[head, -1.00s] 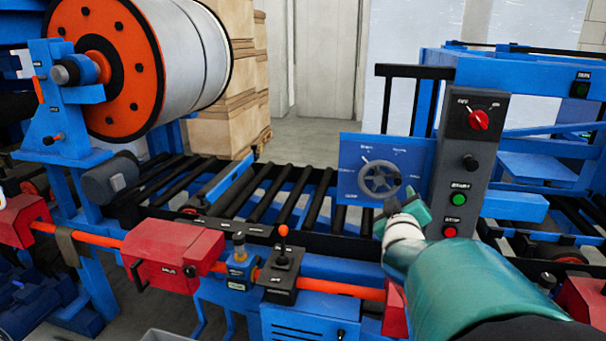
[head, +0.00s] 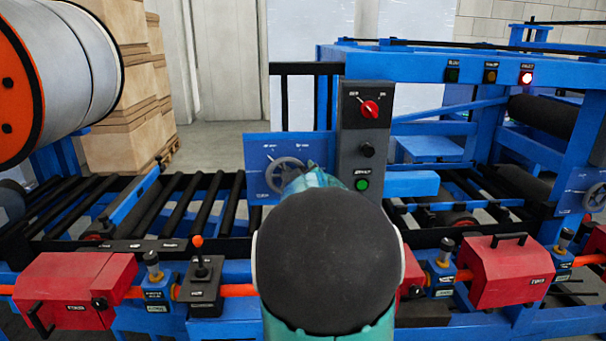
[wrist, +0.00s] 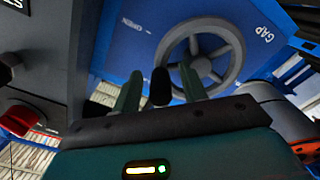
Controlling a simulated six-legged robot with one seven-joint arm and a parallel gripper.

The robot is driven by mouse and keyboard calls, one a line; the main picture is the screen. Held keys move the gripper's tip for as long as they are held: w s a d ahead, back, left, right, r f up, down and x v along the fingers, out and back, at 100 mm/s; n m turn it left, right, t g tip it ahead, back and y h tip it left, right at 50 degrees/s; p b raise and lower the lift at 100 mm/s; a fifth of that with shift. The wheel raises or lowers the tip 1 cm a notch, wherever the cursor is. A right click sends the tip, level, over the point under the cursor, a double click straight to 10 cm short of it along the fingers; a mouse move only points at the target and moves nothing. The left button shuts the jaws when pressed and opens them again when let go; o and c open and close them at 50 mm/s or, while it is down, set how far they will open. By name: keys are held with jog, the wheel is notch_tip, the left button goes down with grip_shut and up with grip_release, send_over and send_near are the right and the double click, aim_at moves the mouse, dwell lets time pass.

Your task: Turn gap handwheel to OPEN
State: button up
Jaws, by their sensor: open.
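The grey spoked gap handwheel (head: 285,172) is mounted on a blue panel (head: 258,150) left of the control box. In the head view, my arm covers its lower right part. In the wrist view, the handwheel (wrist: 202,66) is just beyond my gripper (wrist: 160,88), and the panel shows the labels OPEN and GAP. My two green fingers are apart, pointing at the panel. A dark rounded piece shows between them; I cannot tell whether it is a knob on the wheel or whether anything touches. The head view hides my fingertips behind the arm.
The grey control box (head: 365,150) with a red selector and green button stands close right of the wheel. A joystick box (head: 201,285) and red housings (head: 75,290) line the front rail. Black rollers (head: 180,205) lie behind.

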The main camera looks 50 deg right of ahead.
grip_shut()
jog(key=shift+f+m, duration=0.15)
jog(key=shift+m, duration=0.15)
jog(key=m, duration=0.1)
jog(key=f+m, duration=0.1)
jog(key=shift+s+d+m, duration=0.2)
jog(key=shift+m, duration=0.1)
jog(key=w+a+f+m, duration=0.2)
jog(key=f+m, duration=0.1)
jog(key=m, duration=0.8)
jog(key=w+a+f+m, duration=0.2)
jog(key=f+m, duration=0.1)
jog(key=m, duration=0.9)
jog(key=shift+w+f, duration=0.25)
jog(key=shift+w, duration=0.1)
jog(key=shift+a, duration=0.15)
